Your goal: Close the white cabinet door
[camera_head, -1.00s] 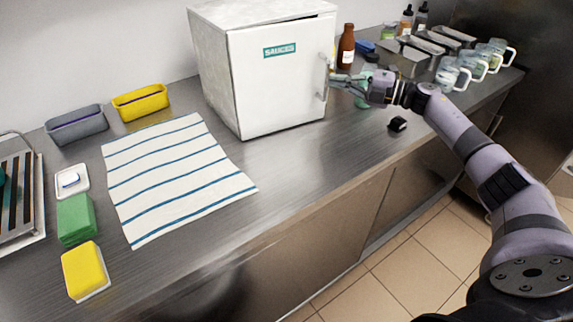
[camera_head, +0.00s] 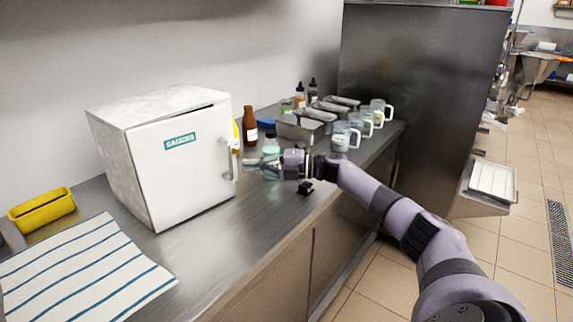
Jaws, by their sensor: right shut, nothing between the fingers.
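The white cabinet (camera_head: 125,160) stands on the steel counter. Its door (camera_head: 185,180) carries a green SAUCES label and faces the front. The door looks nearly flush, with a thin dark gap along part of its top edge. The upright handle (camera_head: 230,163) is on the door's right side. My right gripper (camera_head: 248,163) is just right of the handle, fingers pointing left toward it. It is shut and empty, and looks slightly apart from the handle. My left gripper is out of view.
A brown bottle (camera_head: 250,126), a jar with a green lid (camera_head: 271,143), metal trays (camera_head: 300,128) and several glass mugs (camera_head: 342,136) stand right of the cabinet. A small black object (camera_head: 305,188) lies below my wrist. A striped towel (camera_head: 80,270) and yellow bin (camera_head: 42,210) are left.

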